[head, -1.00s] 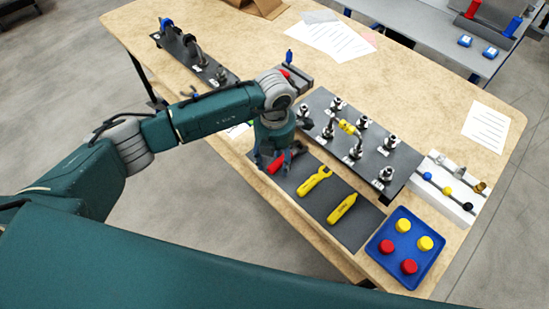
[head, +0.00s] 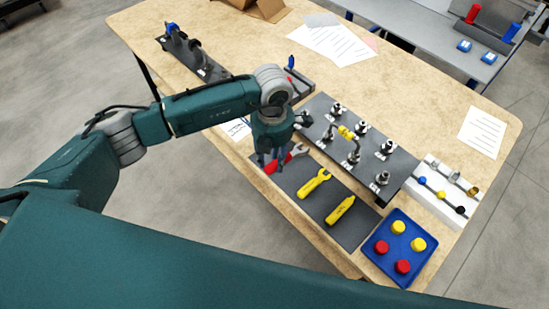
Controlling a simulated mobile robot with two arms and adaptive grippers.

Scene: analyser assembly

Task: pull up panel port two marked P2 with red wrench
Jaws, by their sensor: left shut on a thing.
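The red wrench (head: 297,153) is at the left end of the dark tool mat. My left gripper (head: 271,163) points down and is shut on it, with the wrench's open head sticking out to the right. Whether the wrench touches the mat I cannot tell. The dark panel (head: 398,164) with several metal ports (head: 381,178) lies behind the mat, right of my gripper. A yellow fitting joins ports near its middle. The port labels are too small to read, so I cannot tell which is P2. My right gripper is out of view.
A yellow wrench (head: 314,183) and a yellow tool (head: 340,211) lie on the mat (head: 325,203). A blue tray (head: 380,257) holds red and yellow caps. A white rack (head: 432,202) stands at right. Another dark panel (head: 205,68) is back left.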

